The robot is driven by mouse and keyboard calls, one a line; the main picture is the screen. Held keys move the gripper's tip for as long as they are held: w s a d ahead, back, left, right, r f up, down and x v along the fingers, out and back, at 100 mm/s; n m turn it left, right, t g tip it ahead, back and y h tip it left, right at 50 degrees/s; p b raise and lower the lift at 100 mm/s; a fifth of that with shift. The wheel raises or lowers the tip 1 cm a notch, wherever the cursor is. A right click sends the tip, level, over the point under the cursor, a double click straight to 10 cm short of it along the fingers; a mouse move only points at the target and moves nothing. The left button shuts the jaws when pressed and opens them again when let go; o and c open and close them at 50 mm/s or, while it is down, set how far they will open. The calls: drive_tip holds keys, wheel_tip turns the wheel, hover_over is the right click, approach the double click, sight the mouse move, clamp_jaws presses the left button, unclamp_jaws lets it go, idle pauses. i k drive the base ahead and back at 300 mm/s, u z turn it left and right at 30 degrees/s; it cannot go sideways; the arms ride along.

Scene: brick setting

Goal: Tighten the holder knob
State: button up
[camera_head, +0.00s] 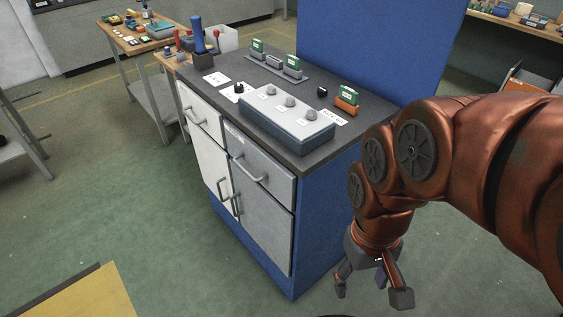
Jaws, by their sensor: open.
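A workbench cabinet with a dark top (205,84) stands in the middle of the view. A black knob (322,91) is on the top near an orange holder (346,106) with a green and white block in it. Another black knob (239,88) sits on a white label at the left. A grey box (285,121) carries three round grey knobs (290,101). I cannot tell for certain which knob is the holder knob. My gripper (371,290) is open and empty. It points down in front of the cabinet's right side, well below the top and away from the knobs.
Two more green blocks (258,46) stand in a grey rack (275,68) at the back. A blue-handled tool (197,34) is in a dark block at the back left. A blue panel (375,50) rises behind the top.

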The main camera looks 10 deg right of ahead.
sight(322, 91)
drive_tip(key=z, duration=0.05)
drive_tip(key=k, duration=0.5)
drive_tip(key=z, duration=1)
drive_tip(key=i, duration=1)
drive_tip(key=u, duration=1.85)
drive_tip(key=i, duration=0.5)
drive_tip(key=z, duration=0.05)
